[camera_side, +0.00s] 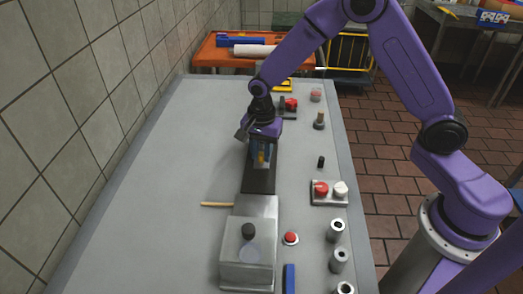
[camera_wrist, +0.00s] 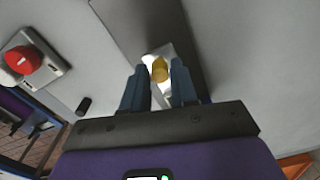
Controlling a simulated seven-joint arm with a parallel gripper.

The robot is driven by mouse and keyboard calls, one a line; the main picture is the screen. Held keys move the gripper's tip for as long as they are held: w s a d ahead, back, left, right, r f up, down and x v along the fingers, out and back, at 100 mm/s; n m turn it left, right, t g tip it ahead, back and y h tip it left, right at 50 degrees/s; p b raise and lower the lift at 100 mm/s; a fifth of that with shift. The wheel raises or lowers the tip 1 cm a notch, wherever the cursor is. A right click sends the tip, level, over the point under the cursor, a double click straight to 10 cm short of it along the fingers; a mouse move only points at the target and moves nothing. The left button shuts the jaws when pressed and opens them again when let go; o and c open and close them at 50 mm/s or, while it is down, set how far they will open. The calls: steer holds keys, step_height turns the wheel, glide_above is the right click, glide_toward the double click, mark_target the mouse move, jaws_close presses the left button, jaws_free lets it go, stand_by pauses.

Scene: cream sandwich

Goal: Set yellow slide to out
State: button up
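The yellow slide shows as a small yellow knob (camera_wrist: 159,69) on a pale plate in the wrist view, between my fingertips and a little beyond them. In the side view a bit of yellow (camera_side: 262,157) shows at my fingers, largely covered by them. My gripper (camera_side: 262,152) points down over the far part of a dark strip (camera_side: 258,181). In the wrist view my gripper's blue fingers (camera_wrist: 160,78) are apart, with gaps on both sides of the knob. I cannot tell how far above the knob the tips are.
A metal box (camera_side: 236,268) with a black knob (camera_side: 249,231) stands at the strip's near end. To the right are a red button (camera_side: 290,238), a plate with red and white knobs (camera_side: 329,199) and metal cylinders (camera_side: 335,232). A wooden stick (camera_side: 217,204) lies left. The table's left side is clear.

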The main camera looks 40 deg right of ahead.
jaws_close()
steer(key=s+a, duration=0.6)
steer(key=shift+a, duration=0.1)
steer(key=shift+o, duration=2.1)
jaws_free()
steer(key=shift+s, duration=0.1)
steer(key=shift+o, duration=0.3)
